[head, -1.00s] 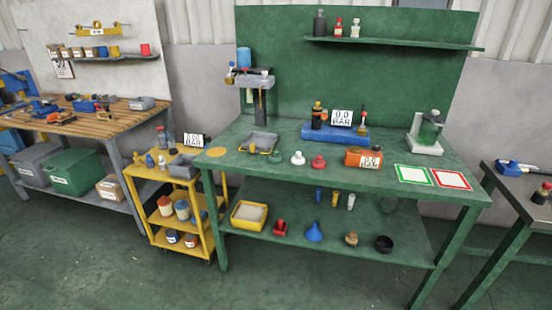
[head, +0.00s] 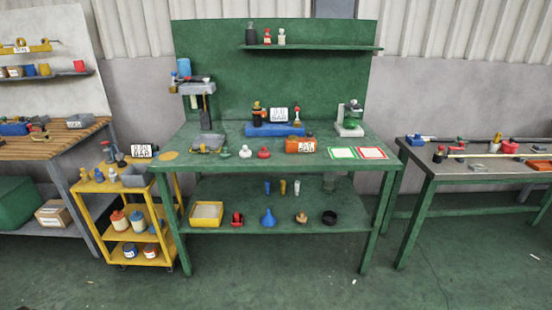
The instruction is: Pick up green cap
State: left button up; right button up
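A small dark green cap (head: 226,153) sits on the top of the green workbench (head: 330,170), near its front left part. It is small and blends with the green surface. A white cap (head: 245,152) and a red cap (head: 263,152) stand to its right in a row. Neither of my grippers shows in the head view.
An orange box (head: 300,146) and framed green and red cards (head: 357,153) lie further right on the bench. A yellow cart (head: 112,190) stands at the left, a dark table (head: 480,165) at the right.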

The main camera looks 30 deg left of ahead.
aim_at(225, 154)
jog(key=z, duration=0.75)
jog(key=i, duration=1.5)
jog(key=u, duration=0.5)
jog(key=i, duration=0.65)
jog(key=u, duration=0.7)
